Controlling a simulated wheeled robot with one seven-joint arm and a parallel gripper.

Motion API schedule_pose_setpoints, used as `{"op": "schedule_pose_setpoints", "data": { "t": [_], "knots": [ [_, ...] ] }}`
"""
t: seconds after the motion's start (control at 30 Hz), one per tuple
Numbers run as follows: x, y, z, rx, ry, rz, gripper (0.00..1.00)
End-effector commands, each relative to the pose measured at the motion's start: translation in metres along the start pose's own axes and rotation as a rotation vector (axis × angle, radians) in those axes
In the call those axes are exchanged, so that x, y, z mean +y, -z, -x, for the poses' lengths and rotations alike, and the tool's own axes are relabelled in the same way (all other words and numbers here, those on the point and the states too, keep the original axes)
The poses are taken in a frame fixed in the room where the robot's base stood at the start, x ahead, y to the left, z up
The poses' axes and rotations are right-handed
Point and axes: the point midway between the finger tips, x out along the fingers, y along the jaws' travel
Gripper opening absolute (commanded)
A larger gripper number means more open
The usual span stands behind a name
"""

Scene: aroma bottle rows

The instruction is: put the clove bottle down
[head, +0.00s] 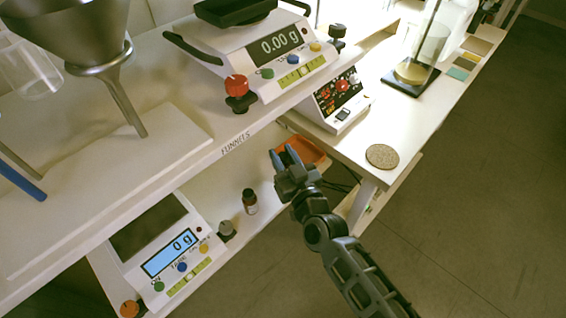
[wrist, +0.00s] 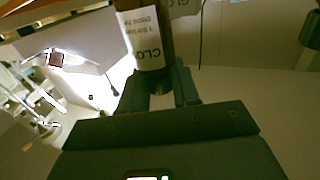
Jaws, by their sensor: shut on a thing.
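The clove bottle (wrist: 150,60) is a brown bottle with a white label that begins "CLO"; it fills the upper middle of the wrist view. My gripper (wrist: 160,88) is shut on it, one finger on each side. In the head view my gripper (head: 285,160) is at the orange tray, above the lower shelf level; the held bottle cannot be made out there. What lies directly under the bottle is hidden.
A small dark bottle (head: 249,202) stands on the lower shelf (head: 275,222), left of my gripper. The orange tray (head: 312,153) lies just behind my gripper. A scale (head: 165,245) sits lower left; the upper shelf edge marked "FUNNELS" (head: 236,143) overhangs. A round cork mat (head: 382,156) lies right.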

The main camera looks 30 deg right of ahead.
Motion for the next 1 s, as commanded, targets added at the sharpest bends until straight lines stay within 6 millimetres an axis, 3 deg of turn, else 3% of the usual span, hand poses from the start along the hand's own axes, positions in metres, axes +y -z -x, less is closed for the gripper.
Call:
{"op": "schedule_pose_setpoints", "data": {
  "t": [0.3, 0.73, 0.77, 1.0],
  "knots": [
    [-0.001, -0.040, -0.001, 0.001, 0.002, 0.002, 0.00],
    [-0.001, -0.044, 0.000, 0.000, 0.000, 0.000, 0.00],
    [-0.001, -0.043, 0.000, 0.000, 0.001, 0.000, 0.34],
    [-0.001, -0.043, 0.000, 0.000, 0.001, 0.000, 0.56]
  ]
}}
